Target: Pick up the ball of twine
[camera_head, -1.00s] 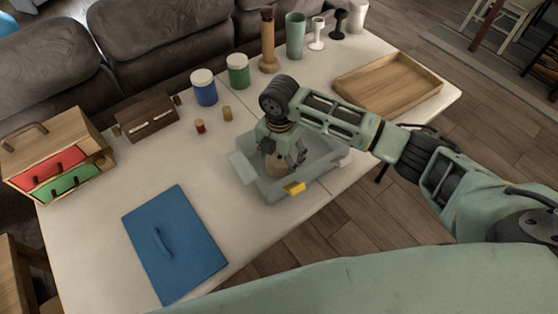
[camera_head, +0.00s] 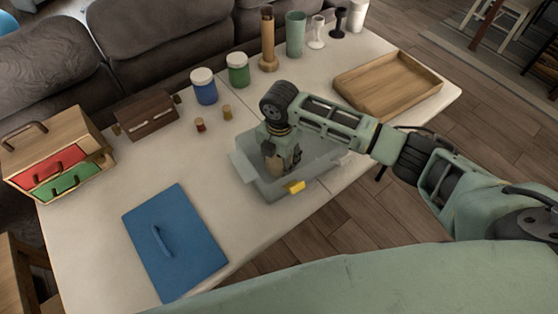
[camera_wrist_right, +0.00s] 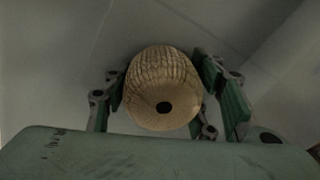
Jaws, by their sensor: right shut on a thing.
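The ball of twine (camera_wrist_right: 162,82) is tan and ribbed, with a dark round hole facing the right wrist camera. It sits between the two fingers of my right gripper (camera_wrist_right: 165,98), which is shut on it. In the head view my right gripper (camera_head: 279,163) points down inside a translucent grey bin (camera_head: 244,173) on the table, and it mostly hides the ball there. I cannot tell whether the ball touches the bin floor. My left gripper is not in view.
The bin has a yellow latch (camera_head: 295,187) at its front. A blue lid (camera_head: 175,243) lies to the left on the white table (camera_head: 95,225). A wooden tray (camera_head: 388,84) is at the right. Jars (camera_head: 204,88), a wooden mill (camera_head: 268,45) and cups (camera_head: 295,35) stand behind.

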